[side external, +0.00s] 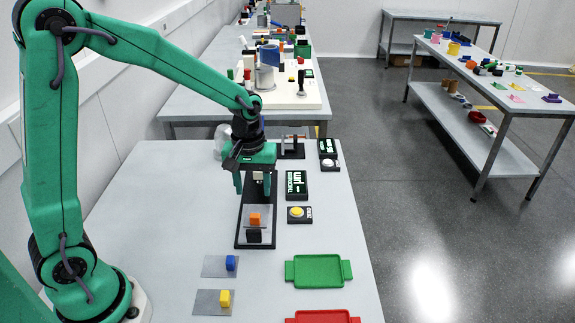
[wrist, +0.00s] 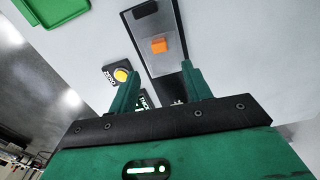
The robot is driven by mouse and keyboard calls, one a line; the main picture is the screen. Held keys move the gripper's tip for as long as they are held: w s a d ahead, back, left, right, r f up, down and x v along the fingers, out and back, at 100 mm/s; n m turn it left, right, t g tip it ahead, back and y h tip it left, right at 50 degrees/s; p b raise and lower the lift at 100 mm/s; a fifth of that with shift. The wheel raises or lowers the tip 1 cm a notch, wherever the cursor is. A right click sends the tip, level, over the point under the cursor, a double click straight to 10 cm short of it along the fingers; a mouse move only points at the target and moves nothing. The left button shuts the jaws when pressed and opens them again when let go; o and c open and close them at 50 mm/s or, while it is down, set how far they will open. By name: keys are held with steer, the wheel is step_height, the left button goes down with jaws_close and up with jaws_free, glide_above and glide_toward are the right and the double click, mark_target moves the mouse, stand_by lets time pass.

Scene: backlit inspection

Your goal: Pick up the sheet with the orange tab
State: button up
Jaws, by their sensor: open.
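The grey sheet (side external: 264,229) with the orange tab (side external: 255,218) lies on a long black stand on the table. In the wrist view, the sheet (wrist: 163,64) and its upright orange tab (wrist: 159,45) show ahead of my fingertips. My gripper (side external: 255,186) is open and points down over the far part of the black stand, behind the orange tab in the side view. Its two green fingers (wrist: 158,84) are apart with nothing between them. They do not touch the tab.
A thickness display (side external: 296,185) and a yellow zero button (side external: 299,214) sit right of the stand. Sheets with a blue tab (side external: 231,262) and a yellow tab (side external: 225,298) lie nearer. A green tray (side external: 318,270) and red tray (side external: 322,317) are at right.

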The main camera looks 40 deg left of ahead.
mark_target(255, 211)
steer(key=shift+w+f, duration=0.2)
steer(key=shift+f, duration=0.3)
steer(key=shift+f, duration=1.3)
steer(key=shift+s+f, duration=0.15)
steer(key=shift+f, duration=2.45)
steer(key=c, duration=1.1)
steer(key=shift+o, duration=0.2)
steer(key=shift+r, duration=0.15)
